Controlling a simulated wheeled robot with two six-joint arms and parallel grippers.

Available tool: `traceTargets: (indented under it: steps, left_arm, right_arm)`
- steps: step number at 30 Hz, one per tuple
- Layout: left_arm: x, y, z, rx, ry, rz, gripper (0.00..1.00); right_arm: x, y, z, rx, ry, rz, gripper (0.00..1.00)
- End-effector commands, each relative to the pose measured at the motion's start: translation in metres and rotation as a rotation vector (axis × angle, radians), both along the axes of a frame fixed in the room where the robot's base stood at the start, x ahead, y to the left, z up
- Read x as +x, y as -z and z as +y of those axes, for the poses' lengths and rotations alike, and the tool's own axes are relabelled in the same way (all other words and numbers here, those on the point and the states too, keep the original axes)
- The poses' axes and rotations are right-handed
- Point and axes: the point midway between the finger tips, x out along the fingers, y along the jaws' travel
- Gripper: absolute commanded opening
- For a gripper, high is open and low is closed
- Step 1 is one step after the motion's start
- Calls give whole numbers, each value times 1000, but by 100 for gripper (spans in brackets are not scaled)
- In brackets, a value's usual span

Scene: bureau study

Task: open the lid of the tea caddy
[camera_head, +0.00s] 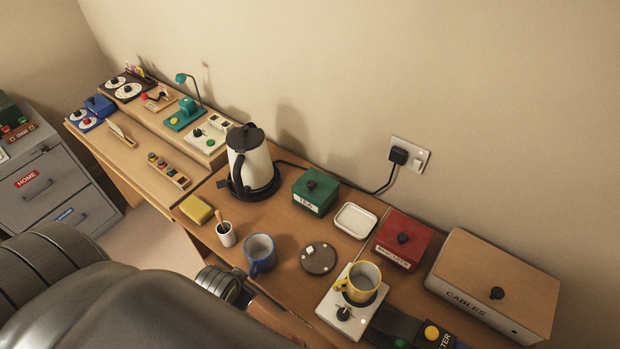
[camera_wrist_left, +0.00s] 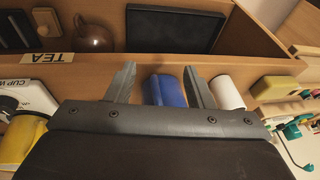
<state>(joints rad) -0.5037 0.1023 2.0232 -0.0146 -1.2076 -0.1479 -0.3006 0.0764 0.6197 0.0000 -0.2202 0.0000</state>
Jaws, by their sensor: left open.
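The tea caddy (camera_head: 315,192) is a green box with a white TEA label on its front. It stands on the desk by the wall in the head view. In the head view my left arm covers the lower left, and the fingers are not clear. The gripper is apart from the caddy, which I cannot make out in the wrist view.
A kettle (camera_head: 252,160) stands left of the caddy, a white dish (camera_head: 355,220) right of it. The blue mug (camera_head: 260,255), a round brown disc (camera_head: 318,258) and a yellow mug (camera_head: 360,281) on a white warmer are in front. A red biscuits box (camera_head: 403,238) stands further right.

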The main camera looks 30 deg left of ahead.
Motion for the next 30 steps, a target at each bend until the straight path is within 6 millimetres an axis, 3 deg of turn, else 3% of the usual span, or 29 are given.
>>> traceTargets:
  steps: [1,6,9,17,30]
  left_arm:
    - [1,-30,-1,8,11,-15,48]
    - [5,-104,-5,76,144,-61,48]
    - [15,-117,-6,153,292,-83,48]
    - [52,-121,-5,417,716,-123,48]
    - [127,-103,-15,1131,1526,-45,48]
  right_arm:
    - [0,-10,-2,-2,-1,0,34]
    - [0,-27,-5,-6,-2,1,34]
    - [0,-29,-5,-6,-2,1,34]
    - [0,-31,-5,-6,-2,0,34]
    - [1,-30,-3,-3,-1,-1,34]
